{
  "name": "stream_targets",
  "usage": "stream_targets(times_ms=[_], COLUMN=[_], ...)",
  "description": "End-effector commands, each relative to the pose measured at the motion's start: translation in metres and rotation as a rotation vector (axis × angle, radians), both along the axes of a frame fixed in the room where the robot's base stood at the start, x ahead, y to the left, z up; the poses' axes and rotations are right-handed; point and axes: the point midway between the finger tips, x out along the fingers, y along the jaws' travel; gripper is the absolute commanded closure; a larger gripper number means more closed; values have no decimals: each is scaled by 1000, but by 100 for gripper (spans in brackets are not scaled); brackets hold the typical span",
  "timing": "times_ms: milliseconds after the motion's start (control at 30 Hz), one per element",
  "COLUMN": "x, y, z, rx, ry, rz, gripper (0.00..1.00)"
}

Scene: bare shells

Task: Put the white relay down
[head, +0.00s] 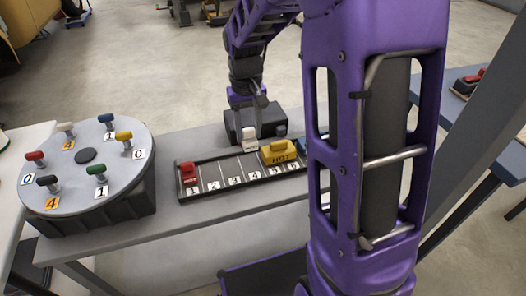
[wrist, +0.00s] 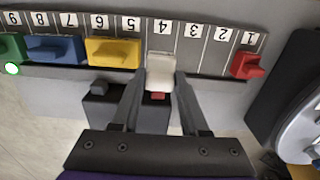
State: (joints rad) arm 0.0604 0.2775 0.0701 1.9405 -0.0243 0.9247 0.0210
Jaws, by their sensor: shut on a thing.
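My gripper (wrist: 161,80) is shut on the white relay (wrist: 160,70), one finger on each side of it. In the head view the white relay (head: 249,140) is upright below my gripper (head: 253,122), at the far edge of the numbered rail (head: 212,184). In the wrist view, where the numbers appear upside down, it lines up with slot 4 of the rail (wrist: 204,55). I cannot tell whether it touches the rail. A red relay (head: 187,173) sits at slot 1.
Blue (wrist: 55,49) and green (wrist: 10,47) relays stand beyond the yellow one. A black box (head: 280,120) with a grey and a red button is close behind the rail. Slots 2 and 3 are empty.

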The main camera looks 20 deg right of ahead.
Motion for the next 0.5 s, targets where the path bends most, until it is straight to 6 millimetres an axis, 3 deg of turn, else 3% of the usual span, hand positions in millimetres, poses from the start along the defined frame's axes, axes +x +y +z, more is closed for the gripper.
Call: stream_targets(times_ms=[100, 267, 500], x=[0, 0, 0], y=[0, 0, 0], z=[-21, -32, -64], rx=[0, 0, 0], ry=[2, 2, 2], rz=[0, 0, -1], gripper=[100, 100, 100])
